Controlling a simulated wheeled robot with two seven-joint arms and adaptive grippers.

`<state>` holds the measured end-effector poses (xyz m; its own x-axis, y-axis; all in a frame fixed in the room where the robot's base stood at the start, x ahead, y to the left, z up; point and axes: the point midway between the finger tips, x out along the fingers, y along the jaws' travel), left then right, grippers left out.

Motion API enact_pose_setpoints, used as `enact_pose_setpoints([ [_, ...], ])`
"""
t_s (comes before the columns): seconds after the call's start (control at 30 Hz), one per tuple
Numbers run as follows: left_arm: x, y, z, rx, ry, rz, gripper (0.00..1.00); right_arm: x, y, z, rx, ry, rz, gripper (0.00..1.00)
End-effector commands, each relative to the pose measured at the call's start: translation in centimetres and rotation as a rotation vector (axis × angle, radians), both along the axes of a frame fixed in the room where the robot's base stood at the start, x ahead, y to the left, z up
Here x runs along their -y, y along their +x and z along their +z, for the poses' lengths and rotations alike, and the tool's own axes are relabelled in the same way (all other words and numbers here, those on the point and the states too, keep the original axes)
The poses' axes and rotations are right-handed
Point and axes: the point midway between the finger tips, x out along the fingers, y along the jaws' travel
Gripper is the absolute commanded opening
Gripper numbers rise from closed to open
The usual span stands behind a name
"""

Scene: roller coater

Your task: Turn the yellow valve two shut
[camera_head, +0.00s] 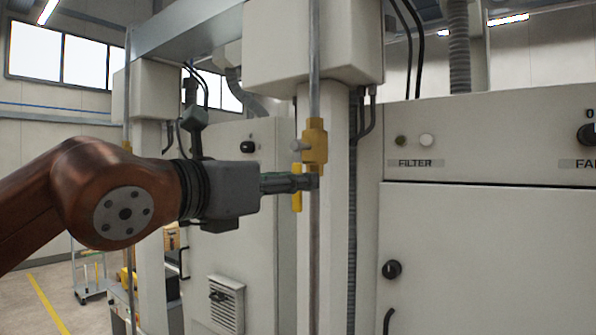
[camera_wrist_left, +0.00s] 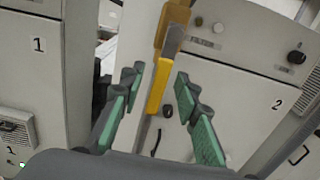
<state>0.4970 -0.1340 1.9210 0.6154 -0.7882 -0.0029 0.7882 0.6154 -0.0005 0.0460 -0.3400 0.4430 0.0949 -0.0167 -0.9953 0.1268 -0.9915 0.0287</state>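The yellow valve (camera_head: 315,143) sits on a thin vertical grey pipe in the head view; its body also shows at the top of the left wrist view (camera_wrist_left: 172,27). Its yellow handle (camera_head: 297,198) hangs down, roughly along the pipe. My left gripper (camera_head: 303,183) reaches in from the left at the handle's height and covers part of it. In the left wrist view the green-padded fingers (camera_wrist_left: 160,85) are apart, with the handle (camera_wrist_left: 156,93) showing between them and a visible gap on each side. My right gripper is in neither view.
Cabinet 2 (camera_wrist_left: 255,100), with a FILTER label and a dark knob, stands right of the pipe. Another cabinet (camera_wrist_left: 30,75), marked 1, is at left. A second thin pipe with a yellow fitting (camera_head: 127,147) stands behind my left arm. A cart (camera_head: 88,275) is at far left.

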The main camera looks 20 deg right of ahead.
Motion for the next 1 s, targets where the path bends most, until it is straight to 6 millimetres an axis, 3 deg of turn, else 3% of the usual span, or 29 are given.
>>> enact_pose_setpoints([
  [0.2,1.17,0.91,0.08,0.001,-0.001,0.0,0.3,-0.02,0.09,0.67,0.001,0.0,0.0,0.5],
  [0.47,1.22,0.96,-0.02,0.001,-0.001,0.0,0.29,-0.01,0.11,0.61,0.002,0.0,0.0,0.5],
  [0.87,1.2,0.94,0.01,0.001,-0.001,-0.001,0.01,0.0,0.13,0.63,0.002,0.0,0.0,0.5],
  [1.0,1.2,0.94,0.01,0.001,-0.001,-0.001,0.0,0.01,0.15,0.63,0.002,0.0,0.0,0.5],
])
